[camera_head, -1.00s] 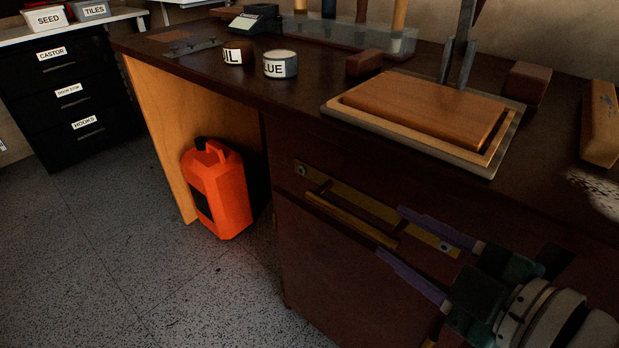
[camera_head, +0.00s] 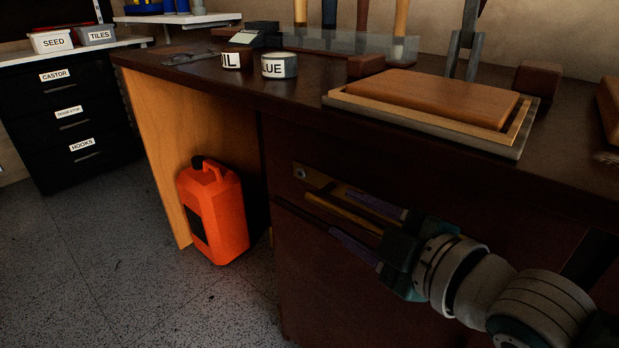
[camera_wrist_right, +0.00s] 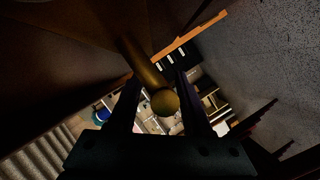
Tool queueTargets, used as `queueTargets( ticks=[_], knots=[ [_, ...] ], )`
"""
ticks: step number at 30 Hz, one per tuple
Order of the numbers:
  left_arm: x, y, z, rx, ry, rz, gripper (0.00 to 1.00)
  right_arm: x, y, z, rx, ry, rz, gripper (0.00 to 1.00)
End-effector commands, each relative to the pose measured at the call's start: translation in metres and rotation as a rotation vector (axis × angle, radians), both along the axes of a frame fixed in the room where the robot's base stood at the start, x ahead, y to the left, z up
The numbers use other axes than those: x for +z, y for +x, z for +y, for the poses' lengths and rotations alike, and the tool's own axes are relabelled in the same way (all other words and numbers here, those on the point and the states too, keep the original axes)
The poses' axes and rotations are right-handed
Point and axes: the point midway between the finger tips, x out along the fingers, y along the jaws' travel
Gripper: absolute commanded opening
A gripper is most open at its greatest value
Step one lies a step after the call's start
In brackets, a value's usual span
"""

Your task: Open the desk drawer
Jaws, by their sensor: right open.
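The desk drawer (camera_head: 300,145) is the dark brown front under the desktop, and it looks closed. A brass bar handle (camera_head: 345,214) on a brass plate runs across it. My right gripper (camera_head: 340,212) is open, with one purple finger above the bar and one below. In the right wrist view the bar (camera_wrist_right: 145,65) with its round end lies between the open fingers (camera_wrist_right: 158,76); I cannot tell whether either finger touches it. The right end of the handle is hidden behind my gripper in the head view. My left gripper is not in view.
An orange canister (camera_head: 214,212) stands on the floor in the knee space. The desktop (camera_head: 240,85) holds labelled tins (camera_head: 280,66), a framed wooden block (camera_head: 430,100) and other items. A black drawer cabinet (camera_head: 75,120) stands at left. The floor in front is clear.

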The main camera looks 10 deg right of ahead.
Motion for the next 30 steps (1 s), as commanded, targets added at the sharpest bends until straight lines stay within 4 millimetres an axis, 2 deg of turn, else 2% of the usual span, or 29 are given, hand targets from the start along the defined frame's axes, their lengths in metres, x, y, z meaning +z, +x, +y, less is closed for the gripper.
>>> queueTargets(
  ticks=[5,18,30],
  knots=[
    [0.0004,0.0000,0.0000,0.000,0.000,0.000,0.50,0.0003,-0.0002,0.0001,0.000,0.001,0.000,0.49],
    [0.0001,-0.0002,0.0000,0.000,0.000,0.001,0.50,0.0002,-0.0003,-0.0002,0.000,0.001,0.000,0.00],
    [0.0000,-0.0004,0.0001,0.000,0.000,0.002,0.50,0.0001,-0.0004,-0.0002,-0.001,0.001,0.001,0.00]
  ],
)
